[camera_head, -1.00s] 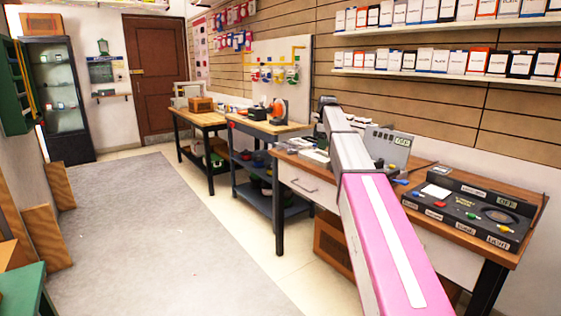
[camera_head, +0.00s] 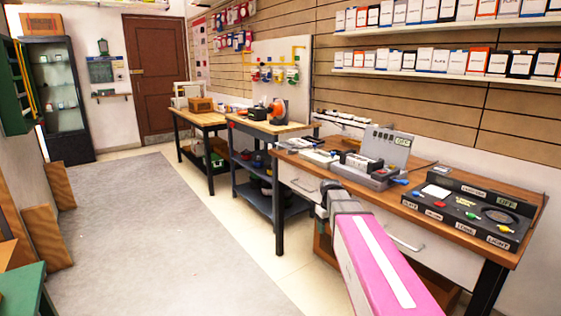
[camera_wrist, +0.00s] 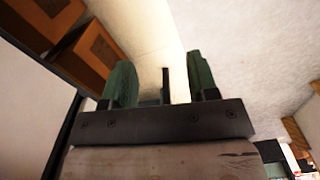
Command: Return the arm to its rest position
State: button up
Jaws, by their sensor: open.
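My arm, pink with a white stripe, comes into the head view from the lower right. Its dark grey wrist joint shows in front of the white drawer of the near workbench (camera_head: 447,208). The fingers of my gripper cannot be made out in the head view. In the wrist view my gripper (camera_wrist: 163,82) shows two green finger pads, apart, with nothing between them. Behind them lie pale floor and the grey mat (camera_wrist: 245,45). The gripper touches nothing that I can see.
A dark control panel (camera_head: 465,213) and a grey device (camera_head: 368,172) stand on the near workbench. Two more benches stand farther back by the wall. Brown wooden boxes (camera_wrist: 88,58) show at upper left in the wrist view. The grey floor mat (camera_head: 150,240) is clear.

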jog(key=s+f+m, duration=0.2)
jog(key=s+f, duration=0.3)
jog(key=s, duration=0.3)
jog(key=s+f+m, duration=0.2)
jog(key=s+f, duration=0.3)
jog(key=s, duration=0.3)
jog(key=shift+s+f+m, duration=0.15)
jog(key=shift+s+m, duration=0.2)
jog(key=shift+m, duration=0.05)
